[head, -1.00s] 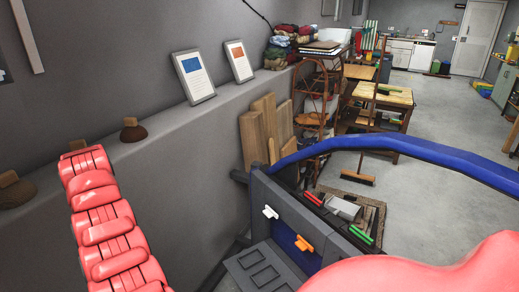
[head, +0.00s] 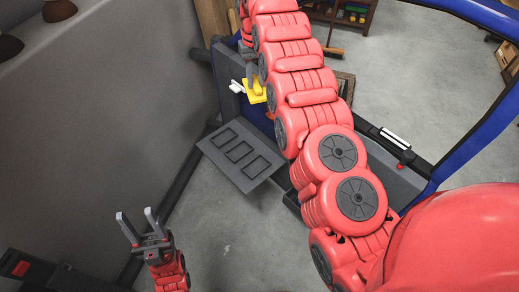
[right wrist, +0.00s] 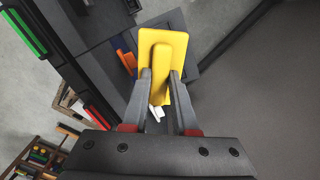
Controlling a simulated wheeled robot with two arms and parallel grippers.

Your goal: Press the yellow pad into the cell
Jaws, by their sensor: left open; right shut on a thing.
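The yellow pad (right wrist: 162,62), a flat plate with a raised handle, is between the two fingers of my right gripper (right wrist: 160,78), which is shut on the handle. In the head view the yellow pad (head: 254,93) hangs by the blue panel, just right of a white handled piece (head: 237,87). My right arm hides most of that gripper there. A dark grey tray (head: 212,148) with several rectangular recesses sticks out below; which cell is meant, I cannot tell. My left gripper (head: 137,213) is open and empty, low at the left, apart from the tray.
An orange piece (right wrist: 127,60) is on the panel beside the pad in the right wrist view. A grey wall stands at the left. A blue door frame (head: 475,115) arches at the right.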

